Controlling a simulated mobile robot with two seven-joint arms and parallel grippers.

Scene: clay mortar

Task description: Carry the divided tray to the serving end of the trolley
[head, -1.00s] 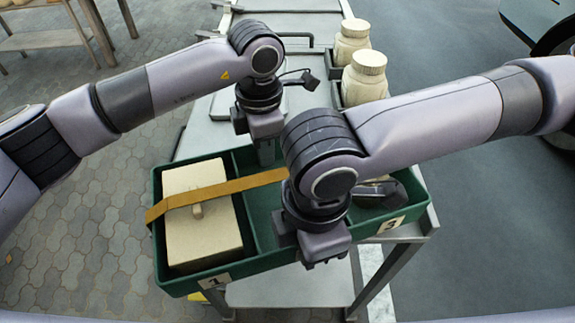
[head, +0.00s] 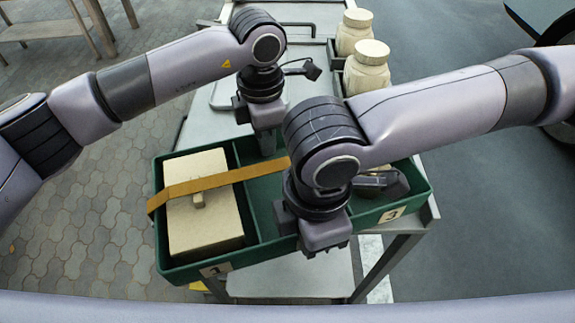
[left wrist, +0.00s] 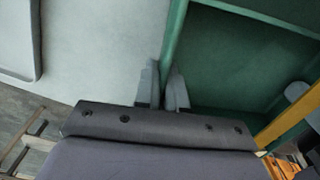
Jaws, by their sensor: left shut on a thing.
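The green divided tray (head: 163,240) lies across the near part of the trolley in the head view. A cream box (head: 205,225) sits in its left compartment, with an ochre strap (head: 225,180) across it. A dark object (head: 382,183) is in the right compartment, partly hidden by my right arm. My left gripper (head: 266,150) is at the tray's far wall. In the left wrist view its fingers (left wrist: 164,88) are closed on the green wall. My right gripper (head: 325,245) is at the near wall; its fingers are hidden.
Two cream jars (head: 366,68) stand in dark holders along the trolley's right side, beyond the tray. The grey trolley top (head: 205,125) shows bare behind the tray. A lower shelf (head: 290,283) shows beneath. A wooden bench (head: 45,28) stands at the far left.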

